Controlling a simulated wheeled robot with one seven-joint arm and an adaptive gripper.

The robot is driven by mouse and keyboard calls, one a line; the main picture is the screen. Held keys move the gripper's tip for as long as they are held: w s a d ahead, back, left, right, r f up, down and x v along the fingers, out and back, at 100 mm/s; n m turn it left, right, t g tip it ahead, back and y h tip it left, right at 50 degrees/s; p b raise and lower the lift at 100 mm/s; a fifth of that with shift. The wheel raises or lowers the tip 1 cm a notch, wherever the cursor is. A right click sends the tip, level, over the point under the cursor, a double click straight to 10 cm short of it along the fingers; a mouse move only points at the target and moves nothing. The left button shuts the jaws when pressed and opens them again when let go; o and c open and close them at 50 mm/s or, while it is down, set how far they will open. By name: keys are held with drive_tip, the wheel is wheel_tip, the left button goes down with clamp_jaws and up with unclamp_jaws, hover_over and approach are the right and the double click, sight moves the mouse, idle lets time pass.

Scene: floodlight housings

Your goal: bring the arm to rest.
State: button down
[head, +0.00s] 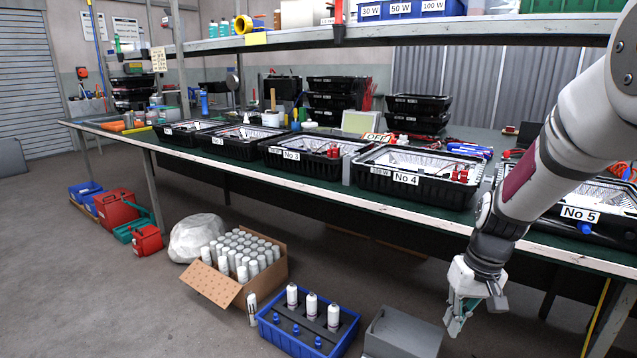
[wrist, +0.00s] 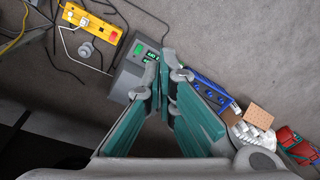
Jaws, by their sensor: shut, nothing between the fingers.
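My gripper (head: 463,318) hangs at the lower right of the head view, pointing down in front of the workbench, above the floor. In the wrist view my gripper (wrist: 166,82) has its teal-padded fingers together at the tips, with nothing between them. My arm comes down from the upper right of the head view, in front of part of the housing No 5 (head: 580,214). The gripper touches nothing that I can see.
The workbench (head: 330,176) carries black floodlight housings, including No 4 (head: 408,190) and No 3 (head: 291,156). On the floor stand a grey box (head: 402,335), a blue crate (head: 300,340) with bottles and a carton (head: 212,285) of cans. Open floor lies to the left.

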drive_tip(key=s+a+r, duration=0.3)
drive_tip(key=s+r, duration=0.4)
drive_tip(key=s, duration=0.1)
drive_tip(key=s+a+r, duration=0.4)
drive_tip(key=s+r, duration=0.2)
drive_tip(key=s, duration=0.2)
drive_tip(key=s+r+h, duration=0.1)
drive_tip(key=s+r, duration=0.1)
drive_tip(key=s, duration=1.5)
wheel_tip(320, 180, up, 34)
drive_tip(key=t+p, duration=0.3)
drive_tip(key=p, duration=2.8)
drive_tip(key=shift+a+f+t+p, duration=0.2)
drive_tip(key=shift+f+t+p, duration=0.1)
drive_tip(key=shift+t, duration=0.1)
